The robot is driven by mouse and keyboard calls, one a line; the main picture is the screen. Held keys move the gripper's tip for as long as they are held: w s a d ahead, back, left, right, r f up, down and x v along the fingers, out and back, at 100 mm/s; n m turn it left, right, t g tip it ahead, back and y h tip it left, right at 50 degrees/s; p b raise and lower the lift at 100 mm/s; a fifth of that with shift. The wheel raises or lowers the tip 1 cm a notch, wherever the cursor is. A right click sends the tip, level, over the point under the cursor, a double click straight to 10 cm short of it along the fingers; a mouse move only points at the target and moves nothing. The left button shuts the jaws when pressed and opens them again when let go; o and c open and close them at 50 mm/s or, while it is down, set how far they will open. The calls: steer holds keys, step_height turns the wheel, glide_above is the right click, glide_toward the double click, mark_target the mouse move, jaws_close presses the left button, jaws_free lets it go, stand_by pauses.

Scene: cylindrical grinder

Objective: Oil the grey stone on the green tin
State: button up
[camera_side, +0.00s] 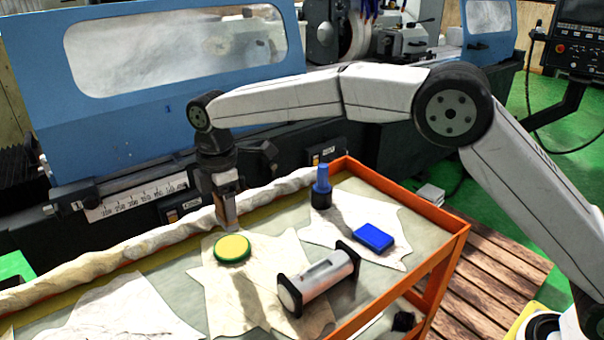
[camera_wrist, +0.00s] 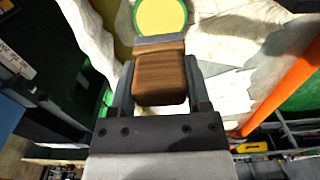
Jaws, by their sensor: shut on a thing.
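The green tin (camera_side: 232,250) is a low round tin with a green rim and a yellow top, lying on a pale cloth on the cart. It also shows at the top of the wrist view (camera_wrist: 160,14). My gripper (camera_side: 226,193) is shut on a brown wooden block (camera_wrist: 160,78) that carries the grey stone (camera_wrist: 159,41) as a layer at its far end. In the side view the grey stone (camera_side: 230,222) points down, a little above and behind the tin. It looks apart from the tin.
On the cart, a silver roller with black ends (camera_side: 322,280) lies right of the tin. A blue block (camera_side: 373,237) and a blue-and-black bottle (camera_side: 321,188) stand farther right. The orange cart rim (camera_side: 405,190) borders them. The blue grinder (camera_side: 110,100) stands close behind.

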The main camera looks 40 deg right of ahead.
mark_target(229, 227)
steer(key=shift+f, duration=2.45)
steer(key=shift+f, duration=0.65)
stand_by(0.9)
steer(key=shift+r, duration=0.1)
steer(key=shift+r, duration=3.55)
steer(key=s+d+m, duration=0.3)
steer(key=d+m, duration=0.4)
steer(key=d, duration=0.5)
steer(key=s+d+r+m, duration=0.1)
steer(key=s+d+m, duration=0.3)
steer(key=d, duration=0.9)
steer(key=m, duration=0.3)
steer(key=shift+s+d+r, duration=0.2)
steer(key=shift+d+r, duration=0.05)
steer(key=shift+r, duration=0.05)
